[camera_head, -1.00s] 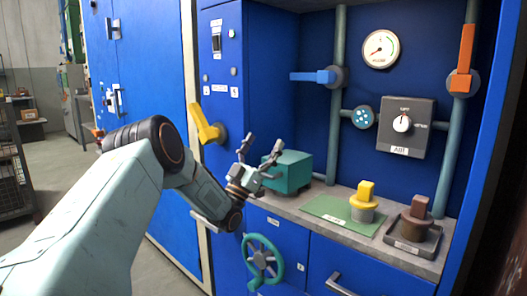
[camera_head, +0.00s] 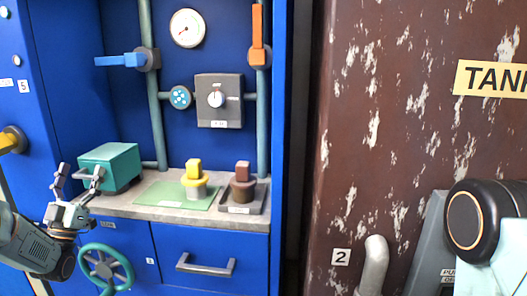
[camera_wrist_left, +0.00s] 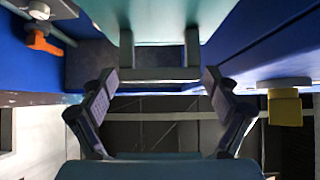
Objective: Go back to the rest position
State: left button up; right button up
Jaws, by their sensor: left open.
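My left gripper (camera_head: 78,178) is at the lower left of the head view, its two fingers spread apart and nothing between them. It is in front of and slightly left of a teal box (camera_head: 112,165) on the grey counter (camera_head: 225,215). In the left wrist view the open fingers (camera_wrist_left: 160,88) also show empty, with a teal surface (camera_wrist_left: 160,22) beyond them at the top. A dark rounded joint of my right arm (camera_head: 478,222) shows at the right edge of the head view. My right gripper is out of view.
The counter holds a yellow-handled piece (camera_head: 194,180) on a green mat (camera_head: 158,196) and a brown-handled piece (camera_head: 242,182) on a tray. A teal valve wheel (camera_head: 105,268) is below the left gripper. A rusty brown tank (camera_head: 385,100) fills the right side.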

pick_arm(q)
notch_tip(320, 180, down, 2)
jog(key=shift+f, duration=0.1)
jog(key=shift+r, duration=0.2)
